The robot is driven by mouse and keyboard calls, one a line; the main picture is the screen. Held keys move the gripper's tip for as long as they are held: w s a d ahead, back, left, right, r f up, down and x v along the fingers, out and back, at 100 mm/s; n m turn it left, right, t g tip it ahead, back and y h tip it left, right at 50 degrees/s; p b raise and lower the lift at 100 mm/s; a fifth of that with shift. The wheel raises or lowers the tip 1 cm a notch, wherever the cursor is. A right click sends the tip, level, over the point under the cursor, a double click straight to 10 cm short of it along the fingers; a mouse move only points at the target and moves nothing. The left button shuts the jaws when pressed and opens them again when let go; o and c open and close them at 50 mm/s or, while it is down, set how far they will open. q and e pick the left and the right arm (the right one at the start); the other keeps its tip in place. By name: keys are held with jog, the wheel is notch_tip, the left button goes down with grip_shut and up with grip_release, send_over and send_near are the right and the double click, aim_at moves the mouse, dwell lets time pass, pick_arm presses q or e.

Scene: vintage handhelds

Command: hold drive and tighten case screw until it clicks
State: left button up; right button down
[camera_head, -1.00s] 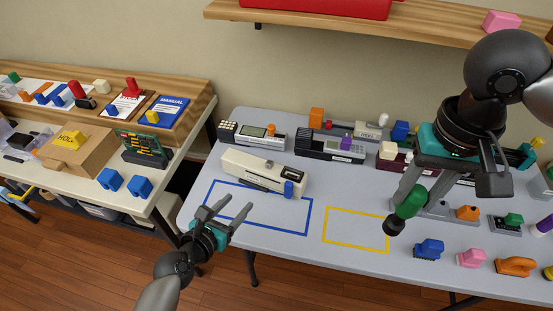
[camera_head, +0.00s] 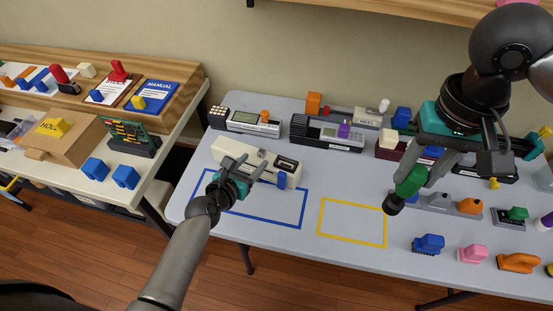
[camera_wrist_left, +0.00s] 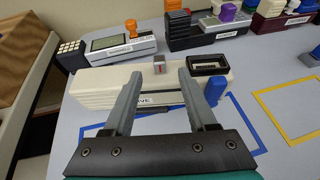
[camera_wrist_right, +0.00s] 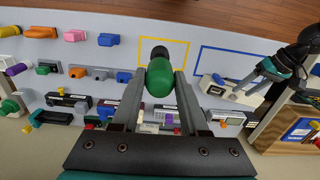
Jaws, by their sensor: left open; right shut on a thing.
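The cream drive (camera_head: 231,152) lies at the back edge of the blue outlined rectangle, with a blue knob (camera_head: 282,180) at its right end and a dark-framed opening on top. My left gripper (camera_head: 252,162) is open over the drive; in the left wrist view its fingers (camera_wrist_left: 159,78) point at the drive (camera_wrist_left: 92,86), with a small grey block with a red mark (camera_wrist_left: 159,66) between the tips. I cannot tell whether they touch. My right gripper (camera_wrist_right: 160,82) is shut on a green-handled tool (camera_wrist_right: 159,80) with a dark round end, held above the table right of the yellow rectangle. I cannot make out the case screw.
The yellow rectangle (camera_head: 321,222) on the grey table is empty. Several handheld devices line the back, including a grey one (camera_head: 325,134). Small coloured pieces, such as a blue one (camera_head: 428,244), stand at right. A second table at left holds a cardboard box (camera_head: 62,146) and manuals.

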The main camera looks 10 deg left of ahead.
aim_at(260, 155)
pick_arm(q)
jog(key=shift+b+x, duration=0.4)
jog(key=shift+x, duration=1.15)
jog(key=shift+c, duration=0.3)
grip_shut()
dwell(1.2)
